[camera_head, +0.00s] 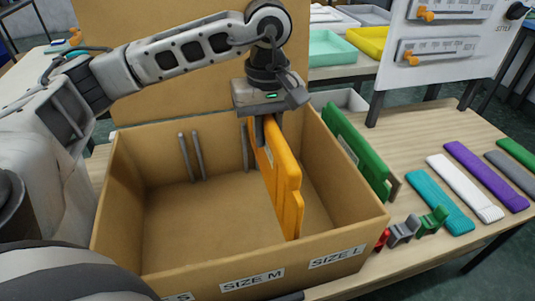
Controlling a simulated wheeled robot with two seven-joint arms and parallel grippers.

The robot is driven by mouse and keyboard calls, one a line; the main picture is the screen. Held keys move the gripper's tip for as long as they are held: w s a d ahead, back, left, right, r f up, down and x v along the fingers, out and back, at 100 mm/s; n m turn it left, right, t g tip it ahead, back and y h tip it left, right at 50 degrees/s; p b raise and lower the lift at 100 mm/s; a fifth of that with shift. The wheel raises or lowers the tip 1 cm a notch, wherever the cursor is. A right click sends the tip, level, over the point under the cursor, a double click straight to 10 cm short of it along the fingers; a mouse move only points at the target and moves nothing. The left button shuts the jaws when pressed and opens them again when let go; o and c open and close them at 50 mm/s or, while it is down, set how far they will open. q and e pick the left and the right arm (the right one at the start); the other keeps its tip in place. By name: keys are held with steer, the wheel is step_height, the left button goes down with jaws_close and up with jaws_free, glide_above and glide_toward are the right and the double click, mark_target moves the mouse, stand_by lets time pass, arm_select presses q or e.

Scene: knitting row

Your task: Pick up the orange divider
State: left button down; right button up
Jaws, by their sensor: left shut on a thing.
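The orange divider (284,190) is an upright flat panel with a stepped edge, inside the open cardboard box (250,265). It stands between the size M and size L labels on the box's front wall. My left gripper (268,130) points down from above and is shut on the divider's top edge near the back of the box. I cannot tell whether the divider's lower edge touches the box floor. My right gripper is not in view.
Grey rods (190,157) stand at the box's back wall. A green panel (355,150) leans just outside the box's right side. Small clips (405,230) and several knitted strips, one purple (487,177), lie on the table. A white panel (445,50) stands behind.

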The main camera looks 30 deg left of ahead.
arm_select(q)
step_height(320, 180, up, 15)
steer(key=p, duration=0.2)
steer(key=shift+r+p, duration=0.15)
steer(key=shift+p, duration=0.2)
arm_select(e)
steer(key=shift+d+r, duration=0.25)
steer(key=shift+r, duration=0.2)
